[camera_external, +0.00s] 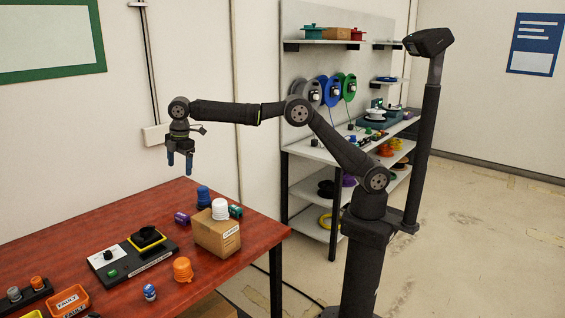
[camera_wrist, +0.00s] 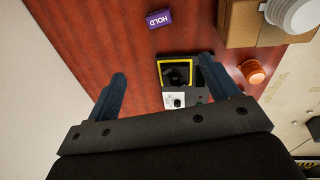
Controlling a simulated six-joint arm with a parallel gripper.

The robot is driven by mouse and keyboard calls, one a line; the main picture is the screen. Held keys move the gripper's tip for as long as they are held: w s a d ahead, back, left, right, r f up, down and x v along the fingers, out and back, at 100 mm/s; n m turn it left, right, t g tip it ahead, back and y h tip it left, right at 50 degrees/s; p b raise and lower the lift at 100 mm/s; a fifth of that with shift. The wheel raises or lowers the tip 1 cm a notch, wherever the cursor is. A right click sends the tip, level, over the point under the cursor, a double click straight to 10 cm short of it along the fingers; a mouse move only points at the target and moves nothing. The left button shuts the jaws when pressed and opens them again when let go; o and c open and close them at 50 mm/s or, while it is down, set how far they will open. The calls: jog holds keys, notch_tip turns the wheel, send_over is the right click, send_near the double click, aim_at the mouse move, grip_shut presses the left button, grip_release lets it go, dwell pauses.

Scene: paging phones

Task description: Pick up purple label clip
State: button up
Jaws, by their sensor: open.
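The purple label clip (camera_external: 182,217) lies on the red-brown table, left of the cardboard box. In the wrist view the purple label clip (camera_wrist: 159,19) reads "HOLD" and lies at the top, beyond the fingertips and between their lines. My gripper (camera_external: 180,163) hangs above the back of the table, pointing down. In the wrist view my gripper (camera_wrist: 162,72) has its two blue fingers wide apart with nothing between them. It is well above the clip and not touching it.
A cardboard box (camera_external: 217,235) bears a white domed object (camera_external: 220,209). A black control panel (camera_external: 131,260) lies in front. The table's back left is clear.

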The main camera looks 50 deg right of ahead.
jog(key=g, duration=0.1)
send_over(182, 214)
notch_tip(182, 214, down, 6)
jog(key=shift+n+h, duration=0.3)
jog(key=shift+n, duration=0.1)
jog(key=f, duration=1.1)
jog(key=shift+s+a+f, duration=0.15)
jog(key=shift+a+f, duration=0.15)
jog(key=shift+f, duration=0.1)
jog(key=shift+d+f, duration=0.2)
jog(key=shift+f, duration=2.45)
jog(key=c, duration=1)
jog(key=shift+c, duration=0.2)
jog(key=shift+r, duration=0.15)
